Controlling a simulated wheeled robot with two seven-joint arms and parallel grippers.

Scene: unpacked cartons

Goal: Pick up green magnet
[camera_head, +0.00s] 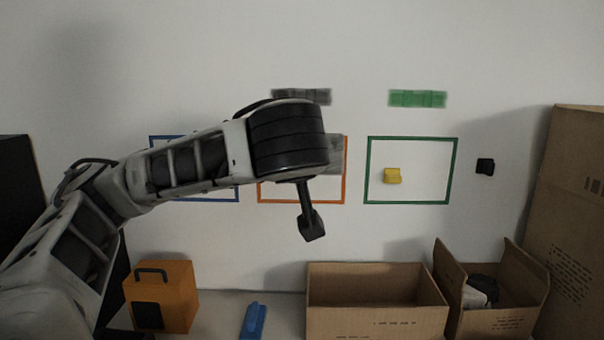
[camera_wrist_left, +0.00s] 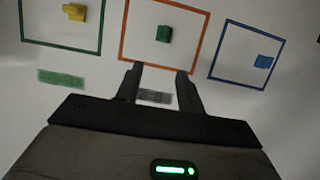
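The green magnet (camera_wrist_left: 164,33) is on the white wall inside the orange square outline, seen in the left wrist view. In the head view my left wrist hides it. My left gripper (camera_wrist_left: 158,69) faces the wall with its two fingers spread apart and nothing between them. In the wrist view the fingertips lie just below the orange outline (camera_wrist_left: 122,38), with the magnet beyond them in the picture. The gap to the wall is hard to judge. My right gripper is in neither view.
A yellow magnet (camera_head: 392,176) sits inside the green outline (camera_head: 411,203), a black magnet (camera_head: 485,166) right of it. A blue magnet (camera_wrist_left: 263,62) is inside the blue outline. Open cartons (camera_head: 375,322) (camera_head: 500,322), an orange case (camera_head: 178,290) and a blue object (camera_head: 253,320) stand below.

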